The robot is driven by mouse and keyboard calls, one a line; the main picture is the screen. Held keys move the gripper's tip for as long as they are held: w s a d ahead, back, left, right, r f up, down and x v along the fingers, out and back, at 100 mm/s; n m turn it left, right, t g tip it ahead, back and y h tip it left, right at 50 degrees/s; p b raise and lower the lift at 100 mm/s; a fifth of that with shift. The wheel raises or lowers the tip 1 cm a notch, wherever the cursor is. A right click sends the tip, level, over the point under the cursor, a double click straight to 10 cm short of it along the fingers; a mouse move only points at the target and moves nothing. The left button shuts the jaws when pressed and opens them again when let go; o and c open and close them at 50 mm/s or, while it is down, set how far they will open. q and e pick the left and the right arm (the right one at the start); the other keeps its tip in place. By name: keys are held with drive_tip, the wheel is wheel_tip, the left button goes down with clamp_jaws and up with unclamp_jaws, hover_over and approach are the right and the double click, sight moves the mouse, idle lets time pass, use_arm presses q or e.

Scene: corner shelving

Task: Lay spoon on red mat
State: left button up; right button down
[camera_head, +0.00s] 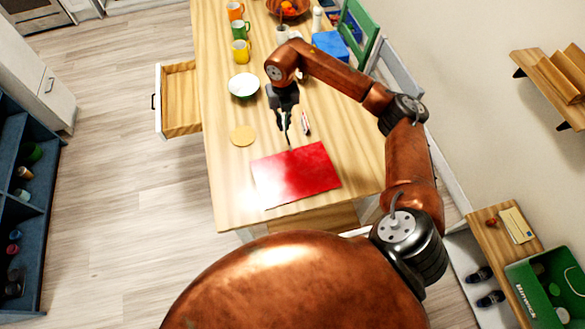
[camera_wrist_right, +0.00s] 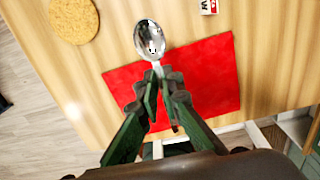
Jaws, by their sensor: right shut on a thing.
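The red mat (camera_head: 297,176) lies flat near the front end of the wooden table; it also shows in the wrist view (camera_wrist_right: 209,80). My right gripper (camera_head: 286,124) is above the table, just behind the mat's far edge in the head view. In the wrist view my right gripper (camera_wrist_right: 160,85) is shut on the spoon (camera_wrist_right: 151,38), with the shiny bowl sticking out past the fingertips. Part of the spoon's handle is hidden by the fingers. Its height above the table is hard to tell. My left gripper is in neither view.
A round cork coaster (camera_head: 243,135) lies left of the gripper, and a white bowl (camera_head: 243,85) stands behind it. A small red-and-white item (camera_head: 305,123) lies close to the gripper's right. Yellow (camera_head: 241,53) and green (camera_head: 240,30) mugs stand farther back. A drawer (camera_head: 179,100) sticks out at the left.

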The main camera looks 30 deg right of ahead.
drive_tip(key=s+d+f, duration=0.4)
drive_tip(key=s+d, duration=0.1)
drive_tip(key=s, duration=0.3)
hover_over(317, 163)
drive_tip(key=f, duration=0.4)
drive_tip(key=shift+w+a+f+p, duration=0.15)
drive_tip(key=shift+w+f+p, duration=0.15)
drive_tip(key=shift+f+p, duration=0.1)
drive_tip(key=shift+s+f, duration=0.2)
drive_tip(key=shift+f, duration=0.15)
drive_tip(key=shift+s+d+f, duration=0.1)
drive_tip(key=shift+f, duration=0.8)
drive_tip(key=shift+s+d+f, duration=0.1)
drive_tip(key=shift+f, duration=0.75)
drive_tip(key=shift+f, duration=0.2)
drive_tip(key=c, duration=2.1)
unclamp_jaws()
